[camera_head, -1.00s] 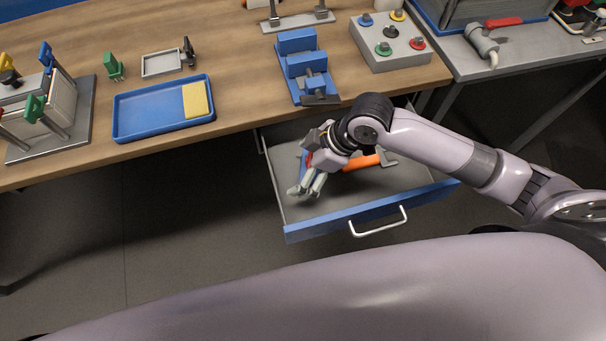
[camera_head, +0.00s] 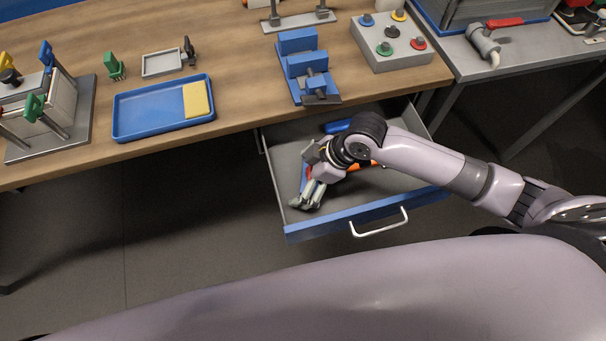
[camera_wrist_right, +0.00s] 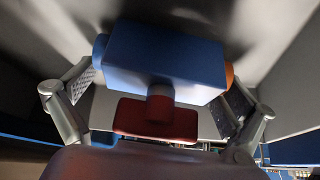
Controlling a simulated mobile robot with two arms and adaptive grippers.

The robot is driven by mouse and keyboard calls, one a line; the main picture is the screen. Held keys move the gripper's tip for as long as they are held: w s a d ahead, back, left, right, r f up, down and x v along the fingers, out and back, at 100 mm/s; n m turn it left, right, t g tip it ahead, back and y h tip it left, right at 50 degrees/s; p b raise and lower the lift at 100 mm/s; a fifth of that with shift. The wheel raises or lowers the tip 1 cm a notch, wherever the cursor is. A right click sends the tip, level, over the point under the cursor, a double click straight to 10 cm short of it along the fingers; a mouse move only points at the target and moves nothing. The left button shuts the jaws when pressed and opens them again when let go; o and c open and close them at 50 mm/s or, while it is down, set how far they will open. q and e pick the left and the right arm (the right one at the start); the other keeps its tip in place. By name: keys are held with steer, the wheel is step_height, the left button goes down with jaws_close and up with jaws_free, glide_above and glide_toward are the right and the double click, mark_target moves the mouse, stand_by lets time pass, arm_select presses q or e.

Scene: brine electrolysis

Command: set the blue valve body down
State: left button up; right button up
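The blue valve body (camera_wrist_right: 165,62) fills the upper middle of the right wrist view, with a red handle (camera_wrist_right: 155,118) on its near side and an orange end at right. It lies in the open drawer, close to the grey floor. In the head view only a blue sliver of it shows beside my right gripper (camera_head: 308,200), which reaches down into the drawer's left part. My right gripper, also in the right wrist view (camera_wrist_right: 160,95), is spread wide, one finger either side of the valve; contact at its ends is hard to judge. My left gripper is not in view.
The drawer (camera_head: 372,213) has a blue front and a metal pull. A blue-handled item (camera_head: 337,126) and an orange piece lie in it. On the wooden table above stand a blue tray (camera_head: 150,122), a blue fixture (camera_head: 305,66) and a grey button box (camera_head: 392,52).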

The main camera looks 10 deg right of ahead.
steer(key=shift+r, duration=0.1)
steer(key=v, duration=1.2)
steer(key=shift+p, duration=0.3)
steer(key=shift+s, duration=0.15)
